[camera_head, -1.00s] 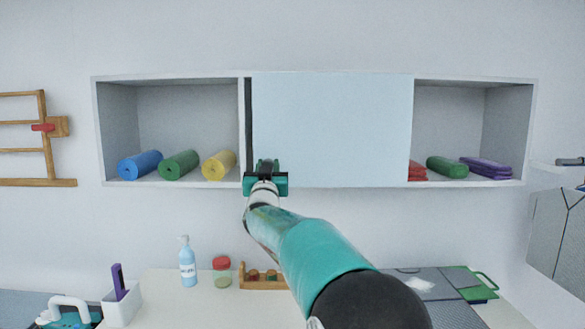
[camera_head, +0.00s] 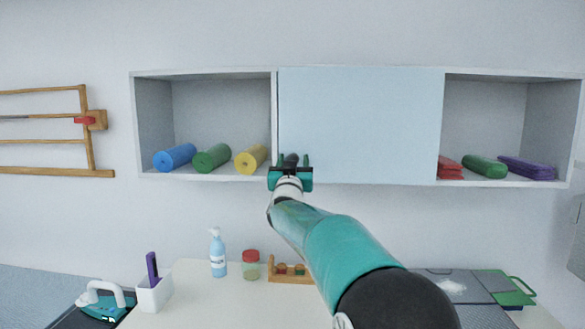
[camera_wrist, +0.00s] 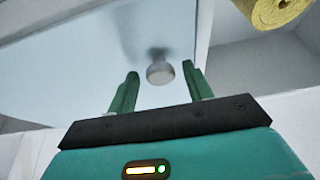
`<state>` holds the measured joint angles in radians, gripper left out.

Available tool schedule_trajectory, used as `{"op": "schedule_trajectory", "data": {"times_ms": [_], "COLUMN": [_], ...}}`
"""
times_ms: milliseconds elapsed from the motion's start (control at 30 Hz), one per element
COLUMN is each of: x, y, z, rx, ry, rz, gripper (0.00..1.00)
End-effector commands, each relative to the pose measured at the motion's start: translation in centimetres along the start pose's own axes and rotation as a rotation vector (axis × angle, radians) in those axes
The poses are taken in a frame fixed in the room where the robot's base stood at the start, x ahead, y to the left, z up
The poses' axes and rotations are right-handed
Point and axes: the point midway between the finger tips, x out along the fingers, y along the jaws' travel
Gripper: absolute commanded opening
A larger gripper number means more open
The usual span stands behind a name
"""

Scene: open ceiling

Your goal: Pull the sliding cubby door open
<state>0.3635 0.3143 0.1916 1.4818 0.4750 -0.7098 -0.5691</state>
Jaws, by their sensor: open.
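The pale blue sliding door (camera_head: 360,125) covers the middle bay of the white wall cubby (camera_head: 205,75). Its left edge is close beside the left divider (camera_head: 274,115). In the wrist view, the door (camera_wrist: 80,60) fills the upper left and carries a small round grey knob (camera_wrist: 160,72). My gripper (camera_head: 291,160) is at the door's lower left corner. In the wrist view, my gripper (camera_wrist: 160,70) is open, with one green finger on each side of the knob. I cannot tell whether either finger touches it.
The left bay holds blue, green and yellow rolls (camera_head: 250,159); the yellow one is near my gripper. The right bay holds red, green and purple items (camera_head: 527,167). Below, a counter (camera_head: 205,300) carries a spray bottle (camera_head: 218,255), a jar (camera_head: 250,265) and a wooden rack (camera_head: 290,272).

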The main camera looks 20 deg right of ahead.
Motion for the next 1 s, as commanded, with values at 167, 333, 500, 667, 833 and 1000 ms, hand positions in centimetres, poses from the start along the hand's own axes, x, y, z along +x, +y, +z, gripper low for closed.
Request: {"op": "schedule_trajectory", "data": {"times_ms": [167, 333, 500, 667, 833, 1000], "x": [-1.5, -4.7, -8.4, -11.6, -13.4, -13.8], "y": [-0.1, -0.1, 0.0, 0.0, 0.0, 0.0], "z": [-0.1, -0.2, -0.2, -0.2, -0.1, -0.1], "rx": [0.000, 0.000, -0.001, 0.001, 0.001, 0.000], "ry": [0.001, 0.001, 0.001, 0.001, 0.001, 0.001], "rz": [-0.001, -0.002, -0.002, -0.001, 0.000, 0.000], "gripper": [0.51, 0.51, 0.51, 0.51, 0.51, 0.51]}}
